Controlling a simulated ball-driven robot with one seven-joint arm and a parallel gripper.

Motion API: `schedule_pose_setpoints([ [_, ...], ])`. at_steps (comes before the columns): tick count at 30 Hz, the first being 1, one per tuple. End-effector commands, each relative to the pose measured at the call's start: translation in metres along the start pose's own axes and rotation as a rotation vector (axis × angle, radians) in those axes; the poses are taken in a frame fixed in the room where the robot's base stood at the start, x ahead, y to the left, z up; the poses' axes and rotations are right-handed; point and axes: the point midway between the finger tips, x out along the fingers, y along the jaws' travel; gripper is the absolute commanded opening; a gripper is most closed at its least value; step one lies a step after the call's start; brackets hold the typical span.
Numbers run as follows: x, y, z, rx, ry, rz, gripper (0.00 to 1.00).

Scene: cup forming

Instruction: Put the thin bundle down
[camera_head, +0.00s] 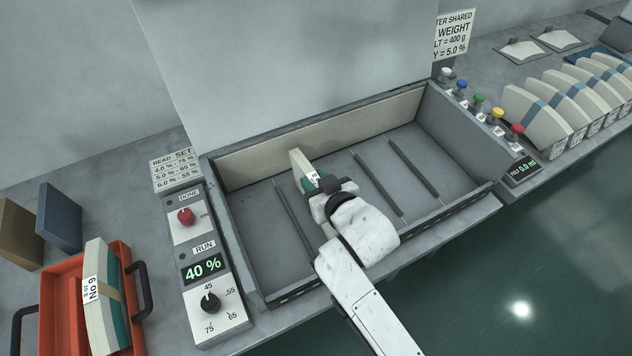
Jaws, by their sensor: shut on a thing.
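My gripper (318,190) is shut on a thin cream bundle (300,164) with a teal band and a white label. My gripper and arm hide the bundle's lower part. The bundle is over or in the grey open tray (240,245), between dark rails (292,220) on its floor. I cannot tell whether the bundle touches the tray floor. A thicker bundle labelled "No 9" or "6 ON" (99,285), cream and teal, lies in the red tray (60,297) at the lower left.
A panel with a red knob (186,217), a "40 %" display (202,268) and a black dial (210,303) stands left of the grey tray. Colored buttons (479,102) line its right edge. Several cream bundles (540,118) stand at the right.

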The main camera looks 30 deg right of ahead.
Motion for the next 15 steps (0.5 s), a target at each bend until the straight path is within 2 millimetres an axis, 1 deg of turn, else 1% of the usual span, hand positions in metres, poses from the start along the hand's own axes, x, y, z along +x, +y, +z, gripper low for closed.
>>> schedule_pose_setpoints([
  [3, 0.0029, 0.0, 0.0045, 0.0, 0.005, 0.0, 0.0],
  [10, 0.0032, -0.0003, 0.0049, 0.0, 0.006, -0.001, 0.0],
  [14, 0.0048, -0.0003, 0.0083, 0.0, 0.006, -0.001, 0.0],
  [15, 0.0047, -0.0003, 0.0092, 0.0, 0.003, -0.001, 0.32],
])
